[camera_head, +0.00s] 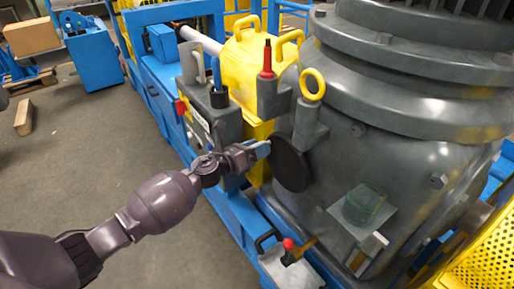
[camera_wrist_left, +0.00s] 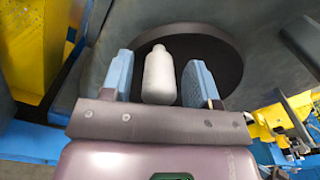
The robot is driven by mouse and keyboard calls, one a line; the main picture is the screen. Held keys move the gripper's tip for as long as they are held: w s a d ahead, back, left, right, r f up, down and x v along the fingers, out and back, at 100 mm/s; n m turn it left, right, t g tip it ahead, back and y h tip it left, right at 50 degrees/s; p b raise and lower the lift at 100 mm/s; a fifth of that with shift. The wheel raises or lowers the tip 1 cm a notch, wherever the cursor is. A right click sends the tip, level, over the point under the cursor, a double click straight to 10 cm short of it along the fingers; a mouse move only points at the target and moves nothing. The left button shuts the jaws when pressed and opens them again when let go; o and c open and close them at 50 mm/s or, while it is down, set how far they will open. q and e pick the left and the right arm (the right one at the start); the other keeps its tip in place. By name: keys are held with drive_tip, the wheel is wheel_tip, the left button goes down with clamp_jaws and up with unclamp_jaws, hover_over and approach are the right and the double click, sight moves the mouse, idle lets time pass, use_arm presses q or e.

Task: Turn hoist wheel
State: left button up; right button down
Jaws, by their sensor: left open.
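The hoist wheel is a black disc (camera_head: 290,163) on the side of the large grey housing. In the left wrist view the dark disc (camera_wrist_left: 225,62) fills the upper middle. A pale grey handle (camera_wrist_left: 159,76) stands out from it, between the two blue fingers. My left gripper (camera_head: 262,149) is open, with a finger on each side of the handle and a gap visible at least on the right side. In the head view the handle is hidden behind the fingers. My right gripper is not in view.
A yellow ring lever (camera_head: 312,84) and a red-handled lever (camera_head: 267,60) stand above the wheel. A red-knobbed lever (camera_head: 288,245) is below. A blue frame (camera_head: 235,215) runs along the left. The grey floor (camera_head: 90,135) at left is mostly open.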

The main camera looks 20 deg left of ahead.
use_arm(q)
drive_tip(key=v, duration=1)
drive_tip(key=shift+s+a, duration=0.25)
drive_tip(key=shift+s, duration=0.1)
drive_tip(key=s+f+m+g+y+p, duration=0.2)
drive_tip(key=s+f+m+y, duration=0.3)
drive_tip(key=s+m, duration=1)
drive_tip(key=s+d+f+m+g+y+p, duration=0.1)
drive_tip(key=s+f+m+y, duration=0.4)
drive_tip(key=s+m, duration=1)
drive_tip(key=f+m+g+p, duration=0.1)
drive_tip(key=m+p, duration=0.1)
drive_tip(key=m, duration=0.3)
drive_tip(key=shift+m, duration=0.4)
